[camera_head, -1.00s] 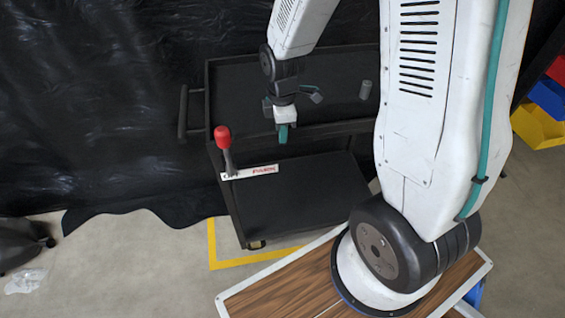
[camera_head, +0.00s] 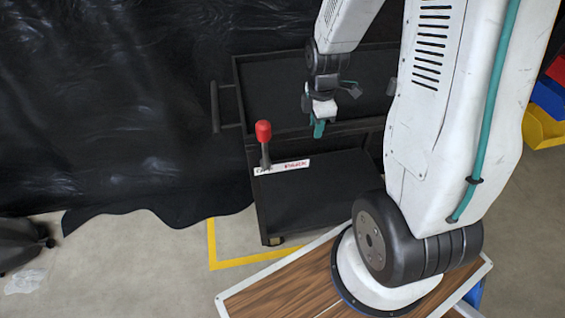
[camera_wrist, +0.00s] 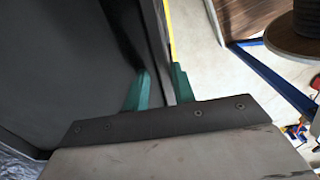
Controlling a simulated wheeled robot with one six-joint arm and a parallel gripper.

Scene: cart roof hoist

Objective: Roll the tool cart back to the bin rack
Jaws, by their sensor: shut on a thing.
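The black tool cart (camera_head: 320,195) stands in front of the black sheeting, with an upper tray, a lower shelf and a push handle (camera_head: 214,106) on its left. My gripper (camera_head: 318,129) is at the near rim of the upper tray. In the wrist view its green fingers (camera_wrist: 160,90) sit on either side of the cart's rim (camera_wrist: 159,45), shut on it. The bin rack shows only as red, blue and yellow bins (camera_head: 545,126) at the right edge.
Yellow floor tape (camera_head: 240,262) marks a corner at the cart's near left. My wood-topped base is close in front of the cart. A dark wheeled object (camera_head: 22,240) and clear plastic (camera_head: 25,281) lie at the far left. Floor between them and the tape is clear.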

